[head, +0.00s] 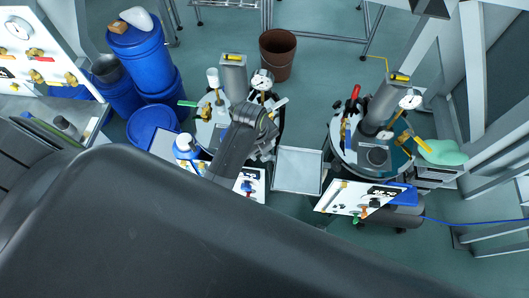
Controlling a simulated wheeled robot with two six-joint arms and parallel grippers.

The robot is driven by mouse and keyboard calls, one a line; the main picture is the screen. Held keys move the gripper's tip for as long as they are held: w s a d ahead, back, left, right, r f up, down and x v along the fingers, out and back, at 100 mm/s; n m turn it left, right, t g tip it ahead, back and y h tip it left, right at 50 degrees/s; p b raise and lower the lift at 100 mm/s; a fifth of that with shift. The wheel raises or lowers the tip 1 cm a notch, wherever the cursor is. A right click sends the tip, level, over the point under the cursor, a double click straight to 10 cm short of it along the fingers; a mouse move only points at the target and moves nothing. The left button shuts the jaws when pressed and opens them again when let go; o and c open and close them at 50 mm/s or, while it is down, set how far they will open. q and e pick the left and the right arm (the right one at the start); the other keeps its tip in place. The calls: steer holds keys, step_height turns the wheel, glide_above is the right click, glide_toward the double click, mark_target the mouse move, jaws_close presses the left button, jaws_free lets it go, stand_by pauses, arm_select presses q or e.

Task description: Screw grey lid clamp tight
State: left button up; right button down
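Two round vessels with metal lids stand in the middle, the left vessel (207,133) and the right vessel (344,152). Small fittings and clamps crowd their rims. A pale grey piece (280,104) sticks out at the right rim of the left vessel; I cannot tell whether it is the grey lid clamp. My dark grey arm, seemingly the left, reaches over the left vessel and bends down at its right side. The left gripper (264,152) is there, small and partly hidden by the arm, so its fingers and any hold are unclear. My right gripper is not in view.
A grey tray (297,171) lies between the vessels. Blue drums (137,52) stand at the left and a brown bucket (277,54) behind. White panels with valves (358,198) are in front. Tall gauge and cylinder fittings (385,103) rise from the lids. Floor is clear behind the right vessel.

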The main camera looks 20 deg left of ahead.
mark_target(266, 157)
arm_select(q)
steer(key=shift+w+d+f+p, duration=0.1)
steer(key=shift+w+f, duration=0.05)
steer(key=shift+f, duration=0.8)
steer(key=shift+w+d+f+p, duration=0.1)
steer(key=shift+w+f, duration=0.05)
steer(key=shift+f, duration=0.8)
steer(key=shift+w+d+f+p, duration=0.1)
steer(key=shift+w+f, duration=0.05)
steer(key=shift+f, duration=0.8)
steer(key=c, duration=1)
steer(key=shift+o, duration=0.2)
steer(key=shift+w+g, duration=0.1)
steer(key=shift+g, duration=0.2)
steer(key=g+y, duration=0.1)
steer(key=g, duration=0.1)
steer(key=shift+w+d+g+y, duration=0.1)
steer(key=shift+w+g+y, duration=0.15)
steer(key=shift+g+y, duration=0.15)
steer(key=shift+w+g+y, duration=0.1)
steer(key=shift+g+y, duration=0.6)
steer(key=shift+g, duration=0.5)
steer(key=shift+d+g, duration=0.1)
steer(key=shift+g, duration=0.2)
